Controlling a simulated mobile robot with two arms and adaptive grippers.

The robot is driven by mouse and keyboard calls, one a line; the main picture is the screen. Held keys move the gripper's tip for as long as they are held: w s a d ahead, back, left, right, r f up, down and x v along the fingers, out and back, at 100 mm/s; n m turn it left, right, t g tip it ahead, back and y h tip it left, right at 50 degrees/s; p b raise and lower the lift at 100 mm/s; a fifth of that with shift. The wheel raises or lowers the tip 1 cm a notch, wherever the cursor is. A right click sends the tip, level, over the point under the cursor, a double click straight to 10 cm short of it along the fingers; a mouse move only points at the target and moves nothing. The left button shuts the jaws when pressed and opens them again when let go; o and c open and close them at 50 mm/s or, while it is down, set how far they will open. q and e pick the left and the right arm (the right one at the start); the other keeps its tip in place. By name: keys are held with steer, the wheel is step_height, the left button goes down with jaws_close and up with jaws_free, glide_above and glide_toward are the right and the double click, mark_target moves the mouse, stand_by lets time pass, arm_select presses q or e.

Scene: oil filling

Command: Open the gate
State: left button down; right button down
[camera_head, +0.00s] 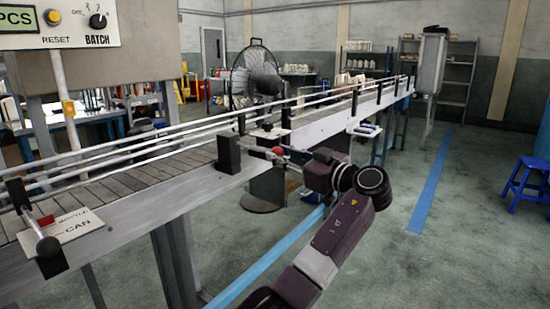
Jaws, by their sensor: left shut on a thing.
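My left gripper (285,155) is at the near side of the conveyor, shut at a small red knob (278,151). The knob is at the end of a thin rod that runs from a black block (229,154) on the conveyor's near edge. I take this rod and block to be the gate's handle and mount, but the gate itself is hard to make out. The fingers are small and partly hidden by the dark wrist, so the exact grip is unclear. My right gripper is not in view.
The slatted conveyor (130,180) with metal guide rails runs from front left to back right. A blue stool (527,184) is at right; the floor between is clear.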

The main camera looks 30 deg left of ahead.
arm_select(q)
steer(key=shift+d, duration=0.35)
steer(key=shift+a, duration=0.1)
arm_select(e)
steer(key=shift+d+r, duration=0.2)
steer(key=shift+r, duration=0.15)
arm_select(q)
steer(key=c, duration=1.6)
jaws_free()
